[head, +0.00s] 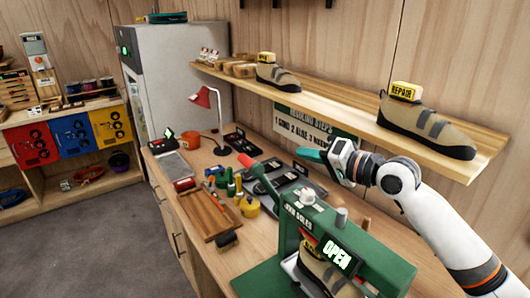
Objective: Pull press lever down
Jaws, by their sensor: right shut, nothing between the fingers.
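The green press (377,248) stands on the workbench at the lower right, with a lit "OPEN" sign on its front. A tan shoe (325,277) sits inside it, partly cut off by the lower picture edge. The press lever (262,178) slants up and to the left from the press and ends in a red grip. My right gripper (303,154) has teal fingers that are shut and empty. In the picture it is to the right of the red grip, apart from it, above the bench. My left gripper is not in view.
A wooden shelf (352,118) with shoes, one tagged "REPAIR" (405,91), runs along the wall above my right arm. A red lamp (208,99), a wooden tray (203,212) and small tools crowd the workbench (197,163). Grey floor at the left is clear.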

